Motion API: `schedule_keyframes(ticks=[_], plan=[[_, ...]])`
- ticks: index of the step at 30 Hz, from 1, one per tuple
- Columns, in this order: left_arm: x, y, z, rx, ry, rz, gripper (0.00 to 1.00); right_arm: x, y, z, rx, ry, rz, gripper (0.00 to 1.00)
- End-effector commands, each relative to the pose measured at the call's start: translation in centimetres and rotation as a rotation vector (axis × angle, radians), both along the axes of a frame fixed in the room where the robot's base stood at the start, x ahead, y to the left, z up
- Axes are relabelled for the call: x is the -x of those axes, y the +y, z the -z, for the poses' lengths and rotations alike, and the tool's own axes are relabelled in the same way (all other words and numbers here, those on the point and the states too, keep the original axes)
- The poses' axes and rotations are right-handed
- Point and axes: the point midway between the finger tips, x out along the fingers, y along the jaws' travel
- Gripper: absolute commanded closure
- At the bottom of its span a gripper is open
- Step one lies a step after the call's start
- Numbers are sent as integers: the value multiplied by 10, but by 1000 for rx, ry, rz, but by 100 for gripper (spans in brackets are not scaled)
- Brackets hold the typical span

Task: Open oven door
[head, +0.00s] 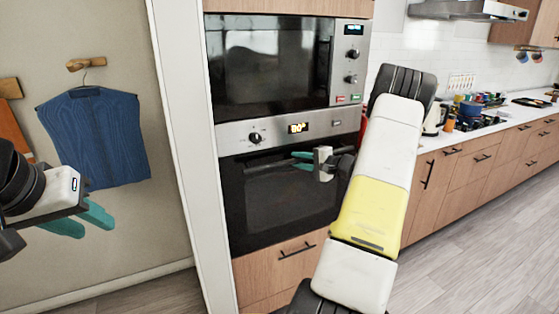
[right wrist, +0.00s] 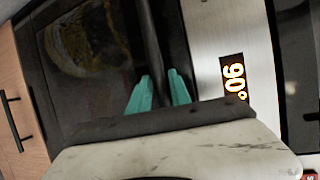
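The oven (head: 290,195) is built into a wooden cabinet, with a black glass door that looks closed. Its dark bar handle (right wrist: 148,35) runs lengthwise between the teal fingers in the right wrist view. My right gripper (head: 302,160) is at the top of the oven door, its fingers pointing left and a little apart; it also shows in the right wrist view (right wrist: 159,76). Contact with the handle cannot be told. My left gripper (head: 92,222) is open and empty, in front of the wall at left.
A microwave (head: 268,62) sits above the oven control panel (head: 290,128), whose display is lit. A drawer (head: 280,262) is below the oven. A counter (head: 465,135) with a hob and kettle runs to the right. A blue garment (head: 95,140) hangs at left. The floor at right is clear.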

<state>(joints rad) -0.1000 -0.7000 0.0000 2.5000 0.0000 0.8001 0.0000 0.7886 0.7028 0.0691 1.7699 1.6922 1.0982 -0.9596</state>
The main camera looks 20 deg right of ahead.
Motion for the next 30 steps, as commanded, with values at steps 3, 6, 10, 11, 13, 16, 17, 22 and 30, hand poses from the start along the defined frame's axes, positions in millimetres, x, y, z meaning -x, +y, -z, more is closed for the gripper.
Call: schedule_keyframes(ticks=[3, 6, 10, 11, 13, 16, 17, 22, 30], plan=[[0, 0, 0, 0, 0, 0, 64, 0, 0, 0, 0, 0, 0, 100], [0, 0, 0, 0, 0, 0, 64, 0, 0, 0, 0, 0, 0, 100], [0, 0, 0, 0, 0, 0, 64, 0, 0, 0, 0, 0, -1, 100], [0, 0, 0, 0, 0, 0, 64, 0, 0, 0, 0, 0, -1, 100], [0, 0, 0, 0, 0, 0, 64, 0, 0, 0, 0, 0, -1, 100], [0, 0, 0, 0, 0, 0, 64, 0, 0, 0, 0, 0, -1, 100], [0, 0, 0, 0, 0, 0, 64, 0, 0, 0, 0, 1, -1, 100], [0, 0, 0, 0, 0, 0, 64, 1, 0, 0, 0, 1, -1, 100], [0, 0, 0, 0, 0, 0, 64, 1, 0, 0, -1, 1, -1, 100]])
